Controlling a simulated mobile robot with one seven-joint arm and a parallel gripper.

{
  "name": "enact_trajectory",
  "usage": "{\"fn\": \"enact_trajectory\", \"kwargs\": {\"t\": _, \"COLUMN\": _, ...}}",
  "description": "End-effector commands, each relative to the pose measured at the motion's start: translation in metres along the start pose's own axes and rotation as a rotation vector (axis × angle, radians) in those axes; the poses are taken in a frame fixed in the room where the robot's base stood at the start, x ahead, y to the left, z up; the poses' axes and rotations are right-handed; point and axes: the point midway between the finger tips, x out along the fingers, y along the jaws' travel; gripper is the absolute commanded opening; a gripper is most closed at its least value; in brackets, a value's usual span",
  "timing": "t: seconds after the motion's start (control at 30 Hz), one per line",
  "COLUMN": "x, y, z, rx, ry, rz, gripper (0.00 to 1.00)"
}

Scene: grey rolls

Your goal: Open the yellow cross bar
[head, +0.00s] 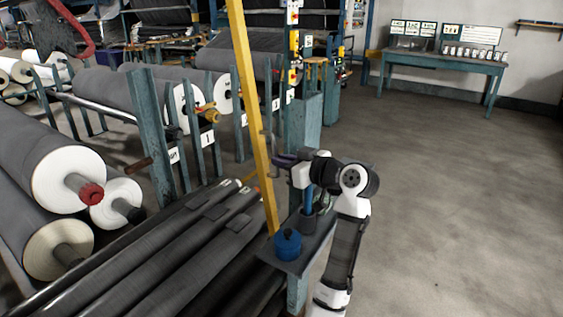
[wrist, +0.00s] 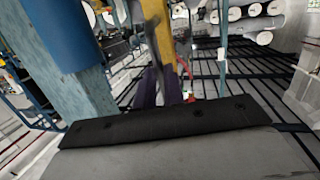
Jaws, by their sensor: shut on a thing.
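The yellow cross bar (head: 251,105) stands steeply upright in the head view, its top leaning a little left and running out of the picture. Its lower end is beside a small teal ledge. My gripper (head: 277,158) is at the bar's lower half, reaching it from the right. In the wrist view, the bar (wrist: 160,40) runs down between the purple fingers of my gripper (wrist: 161,88), which are shut on it. The exact contact is small and partly hidden.
A blue round container (head: 288,245) stands on the ledge (head: 306,252) below my gripper. Dark long rolls (head: 170,255) lie to the left, with big grey rolls (head: 45,150) beyond. A teal table (head: 445,60) stands at the back right. The floor at right is clear.

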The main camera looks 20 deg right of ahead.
Motion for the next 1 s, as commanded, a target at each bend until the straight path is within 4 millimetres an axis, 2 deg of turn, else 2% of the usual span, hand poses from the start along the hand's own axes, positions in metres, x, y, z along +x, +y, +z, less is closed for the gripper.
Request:
{"fn": "enact_trajectory", "kwargs": {"t": 0.17, "x": -0.001, "y": 0.001, "z": -0.001, "rx": 0.0, "ry": 0.003, "rz": 0.004, "gripper": 0.0}}
{"fn": "enact_trajectory", "kwargs": {"t": 0.2, "x": -0.001, "y": 0.001, "z": -0.001, "rx": 0.0, "ry": 0.003, "rz": 0.004, "gripper": 0.16}}
{"fn": "enact_trajectory", "kwargs": {"t": 0.33, "x": -0.001, "y": 0.001, "z": -0.001, "rx": 0.0, "ry": 0.002, "rz": 0.002, "gripper": 0.32}}
{"fn": "enact_trajectory", "kwargs": {"t": 0.6, "x": 0.0, "y": 0.0, "z": 0.0, "rx": 0.0, "ry": 0.0, "rz": 0.001, "gripper": 0.32}}
{"fn": "enact_trajectory", "kwargs": {"t": 0.73, "x": -0.009, "y": 0.001, "z": 0.001, "rx": 0.0, "ry": 0.001, "rz": 0.002, "gripper": 0.32}}
{"fn": "enact_trajectory", "kwargs": {"t": 0.87, "x": -0.031, "y": 0.001, "z": 0.001, "rx": -0.002, "ry": 0.002, "rz": 0.005, "gripper": 0.32}}
{"fn": "enact_trajectory", "kwargs": {"t": 1.0, "x": -0.064, "y": 0.001, "z": 0.001, "rx": -0.003, "ry": 0.003, "rz": 0.006, "gripper": 0.32}}
